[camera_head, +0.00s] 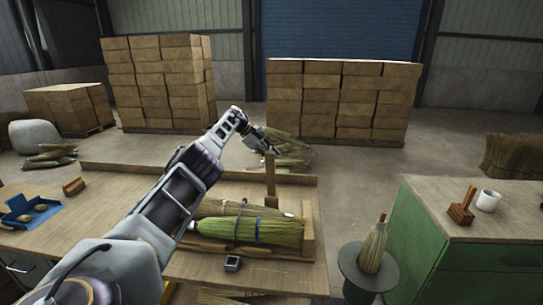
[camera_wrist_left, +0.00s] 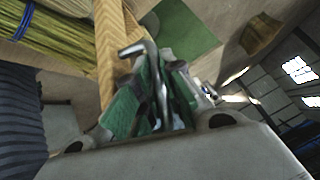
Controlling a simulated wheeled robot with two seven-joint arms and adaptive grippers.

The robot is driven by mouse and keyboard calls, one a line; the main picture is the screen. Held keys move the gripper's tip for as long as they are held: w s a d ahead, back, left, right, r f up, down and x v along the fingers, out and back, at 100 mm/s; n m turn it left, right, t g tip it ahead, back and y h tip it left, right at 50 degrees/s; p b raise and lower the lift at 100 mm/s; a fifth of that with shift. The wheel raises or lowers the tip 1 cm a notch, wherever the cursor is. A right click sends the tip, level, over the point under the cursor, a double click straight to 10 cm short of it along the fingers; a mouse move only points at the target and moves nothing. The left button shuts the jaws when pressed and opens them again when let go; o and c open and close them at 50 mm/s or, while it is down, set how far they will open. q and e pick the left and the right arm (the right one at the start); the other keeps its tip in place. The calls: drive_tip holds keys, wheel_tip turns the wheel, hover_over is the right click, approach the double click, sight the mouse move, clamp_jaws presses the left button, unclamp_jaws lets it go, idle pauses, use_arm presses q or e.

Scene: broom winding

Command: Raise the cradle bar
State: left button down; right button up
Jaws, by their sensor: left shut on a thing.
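My left gripper (camera_head: 262,139) is at the top of an upright wooden post (camera_head: 270,180) behind the broom cradle. In the left wrist view its green-padded fingers (camera_wrist_left: 155,95) are closed around a bent grey metal bar (camera_wrist_left: 152,70), which looks like the cradle bar. The bar is too small to make out in the head view. The wooden cradle (camera_head: 308,228) lies low on the bench, with a green straw bundle (camera_head: 250,230) bound with bands in it. Part of the straw (camera_wrist_left: 50,35) and a wooden beam (camera_wrist_left: 112,40) show in the left wrist view. My right gripper is not seen.
A small grey device (camera_head: 232,263) sits in front of the cradle. A blue tray (camera_head: 30,212) is at the left. A straw broom head (camera_head: 373,248) stands on a dark round stand at the right, beside a green cabinet (camera_head: 415,240) with a white mug (camera_head: 487,200).

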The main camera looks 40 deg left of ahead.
use_arm(q)
drive_tip(key=shift+f, duration=0.1)
idle(0.4)
drive_tip(key=c, duration=1.5)
unclamp_jaws()
drive_tip(key=shift+w+a, duration=0.1)
drive_tip(key=shift+r, duration=0.2)
drive_tip(key=v, duration=0.7)
drive_tip(key=shift+a, duration=0.1)
drive_tip(key=shift+s, duration=0.2)
